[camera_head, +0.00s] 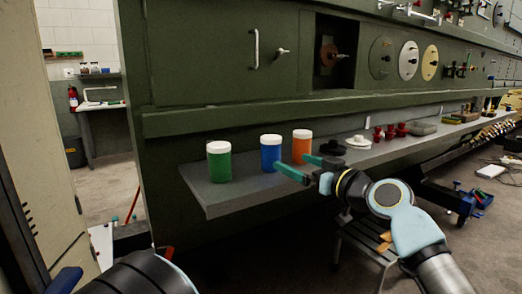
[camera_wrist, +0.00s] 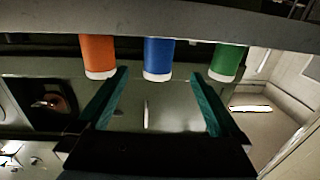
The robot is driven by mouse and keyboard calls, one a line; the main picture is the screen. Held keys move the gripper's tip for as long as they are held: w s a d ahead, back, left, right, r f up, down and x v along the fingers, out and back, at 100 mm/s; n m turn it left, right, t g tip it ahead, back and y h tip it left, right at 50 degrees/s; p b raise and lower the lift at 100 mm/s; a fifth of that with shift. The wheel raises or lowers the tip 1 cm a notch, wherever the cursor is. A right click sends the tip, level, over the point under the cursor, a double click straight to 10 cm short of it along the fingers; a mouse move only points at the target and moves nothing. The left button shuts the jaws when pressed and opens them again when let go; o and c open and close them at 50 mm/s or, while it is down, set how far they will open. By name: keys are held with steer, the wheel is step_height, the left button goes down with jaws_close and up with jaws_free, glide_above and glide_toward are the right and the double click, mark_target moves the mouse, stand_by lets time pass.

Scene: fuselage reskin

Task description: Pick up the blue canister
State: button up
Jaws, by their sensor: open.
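The blue canister (camera_head: 271,155) with a white lid stands upright on the grey shelf (camera_head: 232,198), between a green canister (camera_head: 219,163) and an orange canister (camera_head: 302,144). My gripper (camera_head: 296,167) is open and empty, to the right of and in front of the blue canister in the head view. In the wrist view, which shows the scene upside down, the blue canister (camera_wrist: 158,60) appears beyond and between the two green fingers (camera_wrist: 158,82). The fingers look apart from it. The orange canister (camera_wrist: 97,56) is on its left there and the green canister (camera_wrist: 228,62) on its right.
A black part (camera_head: 333,147), a white part (camera_head: 358,142) and several red parts (camera_head: 389,132) sit farther right on the shelf. The dark green panel wall (camera_head: 200,55) rises behind the shelf. A stool (camera_head: 365,238) stands below my arm.

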mark_target(277, 150)
steer(key=p+x, duration=0.1)
steer(key=x, duration=0.5)
steer(key=shift+d+r+p, duration=0.15)
steer(key=shift+r+p, duration=0.05)
steer(key=shift+p, duration=0.1)
steer(key=x, duration=0.1)
steer(key=p+x, duration=0.2)
steer(key=x, duration=0.1)
steer(key=shift+r, duration=0.3)
steer(key=shift+w+a+f+p, duration=0.2)
steer(key=shift+w+a+p, duration=0.1)
steer(key=shift+w, duration=0.2)
steer(key=c, duration=1.5)
steer(key=shift+c, duration=0.3)
steer(key=shift+r, duration=0.15)
